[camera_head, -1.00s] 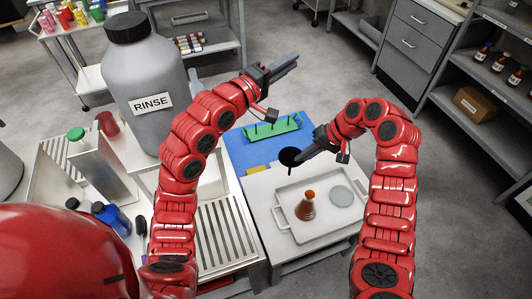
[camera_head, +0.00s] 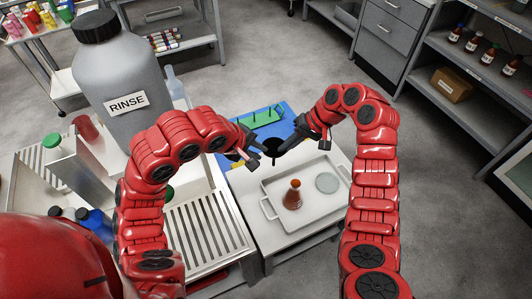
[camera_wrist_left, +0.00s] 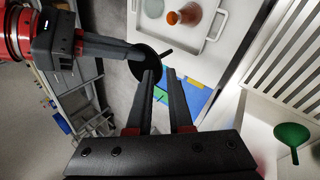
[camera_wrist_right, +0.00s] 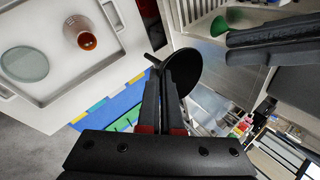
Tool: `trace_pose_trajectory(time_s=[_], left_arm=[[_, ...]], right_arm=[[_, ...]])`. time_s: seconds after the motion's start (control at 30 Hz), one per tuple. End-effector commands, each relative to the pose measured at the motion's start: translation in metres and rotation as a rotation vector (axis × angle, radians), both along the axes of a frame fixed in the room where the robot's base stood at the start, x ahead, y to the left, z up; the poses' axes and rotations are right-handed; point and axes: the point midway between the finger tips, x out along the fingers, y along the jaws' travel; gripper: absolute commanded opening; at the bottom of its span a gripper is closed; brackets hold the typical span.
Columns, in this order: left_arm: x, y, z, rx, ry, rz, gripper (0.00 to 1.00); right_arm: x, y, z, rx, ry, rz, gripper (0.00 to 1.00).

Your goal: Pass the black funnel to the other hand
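The black funnel (camera_head: 271,146) is held in the air above the bench, past the tray's far edge. My right gripper (camera_head: 281,150) is shut on it; the right wrist view shows its fingers (camera_wrist_right: 165,78) close together at the dark cone (camera_wrist_right: 184,66). My left gripper (camera_head: 257,150) is beside the funnel, on its left. In the left wrist view its fingers (camera_wrist_left: 165,78) are apart with a gap between them, and the funnel (camera_wrist_left: 147,64) is just beyond the tips. I cannot tell whether they touch it.
A white tray (camera_head: 268,207) with an orange-brown flask (camera_head: 292,196) and a glass dish (camera_head: 327,182) is below. A large RINSE bottle (camera_head: 125,85) stands left. A green funnel (camera_wrist_left: 292,134) lies near the drainer.

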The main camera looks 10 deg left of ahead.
Motion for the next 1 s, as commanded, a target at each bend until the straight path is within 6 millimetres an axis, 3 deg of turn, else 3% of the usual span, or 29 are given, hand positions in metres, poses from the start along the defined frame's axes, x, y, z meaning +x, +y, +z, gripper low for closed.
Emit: trace_pose_trajectory(time_s=[0.1,0.33,0.8,0.9,1.0], left_arm=[[0.009,-0.010,-0.021,0.002,0.006,-0.003,0.19],[0.025,-0.020,-0.048,0.002,0.002,-0.004,0.19],[0.032,-0.023,-0.056,0.002,-0.006,0.000,0.19],[0.032,-0.023,-0.056,0.002,-0.006,0.000,0.03],[0.032,-0.023,-0.057,0.002,-0.005,-0.001,0.00]], right_arm=[[0.000,0.000,0.000,0.000,0.000,0.000,0.00],[0.000,0.000,0.000,0.000,0.000,0.000,0.00],[0.000,0.000,0.000,0.000,0.000,0.000,0.00],[0.000,0.000,0.000,0.000,0.000,0.000,0.00],[0.000,0.000,0.000,0.000,-0.001,-0.001,0.00]])
